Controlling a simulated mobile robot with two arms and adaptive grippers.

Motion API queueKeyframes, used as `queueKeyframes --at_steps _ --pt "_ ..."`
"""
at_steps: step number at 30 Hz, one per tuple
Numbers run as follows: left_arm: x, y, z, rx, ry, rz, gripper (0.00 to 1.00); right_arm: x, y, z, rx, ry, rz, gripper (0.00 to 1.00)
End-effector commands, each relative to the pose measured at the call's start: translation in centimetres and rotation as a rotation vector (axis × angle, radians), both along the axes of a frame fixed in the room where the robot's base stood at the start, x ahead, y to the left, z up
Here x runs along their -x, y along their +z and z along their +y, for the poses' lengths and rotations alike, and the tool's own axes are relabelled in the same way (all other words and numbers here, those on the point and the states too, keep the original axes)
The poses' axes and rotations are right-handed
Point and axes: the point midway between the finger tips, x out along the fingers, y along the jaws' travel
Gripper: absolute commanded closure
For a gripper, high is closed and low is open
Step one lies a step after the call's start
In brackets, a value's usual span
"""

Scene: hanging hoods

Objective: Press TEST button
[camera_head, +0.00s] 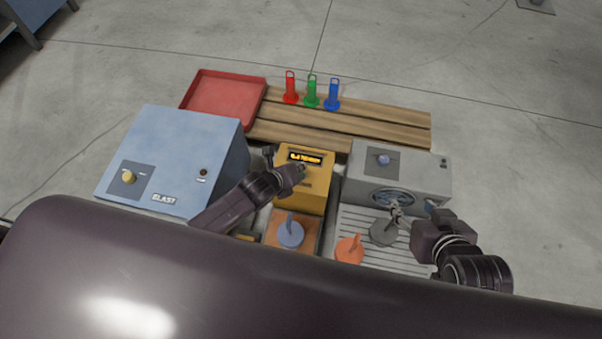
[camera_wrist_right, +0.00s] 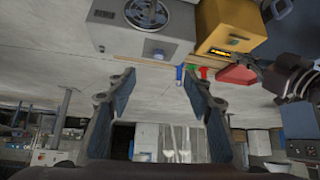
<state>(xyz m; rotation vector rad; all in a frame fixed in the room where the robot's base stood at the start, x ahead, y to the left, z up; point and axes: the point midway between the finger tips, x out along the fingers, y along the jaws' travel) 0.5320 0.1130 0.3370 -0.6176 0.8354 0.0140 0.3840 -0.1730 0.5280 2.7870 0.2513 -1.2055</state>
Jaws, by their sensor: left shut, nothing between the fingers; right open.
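A yellow box (camera_head: 314,197) with a lit amber display (camera_head: 305,158) stands in the middle of the bench in the head view. It also shows at the upper right of the right wrist view (camera_wrist_right: 228,22). My left gripper (camera_head: 302,168) is shut and empty, with its tips at the box's front face just below the display. I cannot tell whether they touch it. No button marked TEST can be read; the gripper covers part of that face. My right gripper (camera_head: 396,210) is open and empty, in front of a grey box with a fan (camera_head: 401,178).
A blue box marked BLAST (camera_head: 185,150) stands at left, close to my left arm. A red tray (camera_head: 226,100) and red (camera_head: 290,90), green (camera_head: 312,93) and blue (camera_head: 334,97) upright pieces are behind. Blue (camera_head: 290,235), orange (camera_head: 348,251) and grey (camera_head: 383,233) handled discs lie in front.

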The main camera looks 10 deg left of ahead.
Motion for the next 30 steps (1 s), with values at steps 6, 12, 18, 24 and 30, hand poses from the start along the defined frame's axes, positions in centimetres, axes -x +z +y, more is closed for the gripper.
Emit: queueKeyframes --at_steps 6,12,18,24,30 --pt "0.0 0.4 0.0 -0.001 -0.001 0.0 1.0 1.9 -1.1 -0.7 0.02 -0.007 0.09 0.53" --pt "0.0 1.0 0.0 -0.001 -0.001 0.0 1.0 3.7 -1.7 -1.3 0.037 -0.013 0.17 0.53" --pt "0.0 1.7 0.0 -0.001 -0.001 0.0 1.0 5.5 -2.0 -1.8 0.053 -0.02 0.247 0.53" --pt "0.0 2.3 0.0 0.0 0.0 0.0 1.0 7.5 -2.2 -2.4 0.069 -0.026 0.324 0.53" --pt "0.0 2.9 0.0 -0.001 -0.001 0.0 1.0 9.4 -2.3 -2.9 0.084 -0.032 0.401 0.53"
